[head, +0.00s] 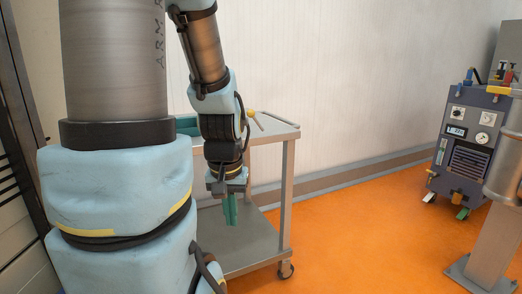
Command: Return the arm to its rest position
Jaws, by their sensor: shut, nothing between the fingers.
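My arm hangs down in the middle of the head view, with its upper links rising out of the top of the frame. My gripper (230,209) is at its lower end, pointing down, with its green fingers together and nothing between them. It shows in front of the metal cart, below the level of the cart's top. I cannot tell how far it is from the cart.
A grey wheeled cart (288,190) with a lower shelf stands behind my arm. A teal object (187,126) and a yellow-ended tool (251,113) are on its top. A blue machine (465,145) and a metal post (490,235) stand at right. Orange floor between is clear.

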